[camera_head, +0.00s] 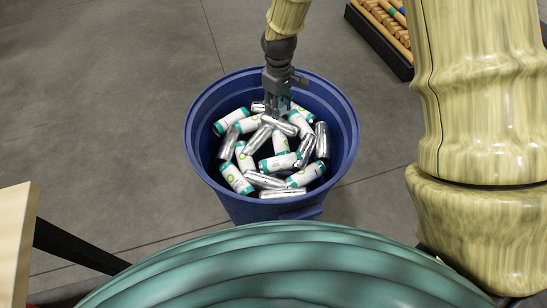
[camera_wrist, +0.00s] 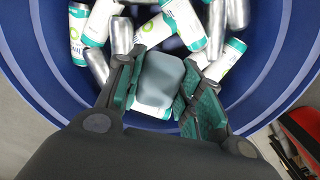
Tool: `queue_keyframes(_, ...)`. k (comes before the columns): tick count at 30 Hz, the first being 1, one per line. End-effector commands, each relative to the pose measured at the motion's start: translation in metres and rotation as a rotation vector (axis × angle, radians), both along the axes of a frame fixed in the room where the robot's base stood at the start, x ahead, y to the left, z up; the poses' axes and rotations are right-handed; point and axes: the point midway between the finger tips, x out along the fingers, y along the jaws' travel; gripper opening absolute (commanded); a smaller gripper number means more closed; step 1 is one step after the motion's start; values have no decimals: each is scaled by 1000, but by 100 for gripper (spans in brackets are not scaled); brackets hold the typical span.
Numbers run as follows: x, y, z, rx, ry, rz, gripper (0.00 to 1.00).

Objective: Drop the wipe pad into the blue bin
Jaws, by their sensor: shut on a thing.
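The blue bin (camera_head: 345,112) stands on the floor in the middle of the head view. It holds several cans, some white and green, some bare silver. My gripper (camera_head: 277,108) is over the bin's far part, pointing down into its mouth. In the wrist view my gripper (camera_wrist: 158,95) is shut on the wipe pad (camera_wrist: 158,80), a grey rounded block between the two green-padded fingers. Cans show behind and around the pad. The bin's wall (camera_wrist: 45,95) curves around in the wrist view. In the head view the pad is too small or hidden to make out.
A dark crate (camera_head: 382,42) with wooden rods stands at the top right. A pale wooden edge (camera_head: 15,235) is at the lower left. A red and black object (camera_wrist: 300,132) shows at the right of the wrist view. Grey floor left of the bin is clear.

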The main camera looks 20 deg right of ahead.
Motion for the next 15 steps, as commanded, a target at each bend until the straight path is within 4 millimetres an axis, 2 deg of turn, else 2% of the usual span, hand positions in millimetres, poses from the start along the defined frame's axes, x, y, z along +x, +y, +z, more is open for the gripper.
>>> queue_keyframes(15,-1,0,-44,0,0,-2,6)
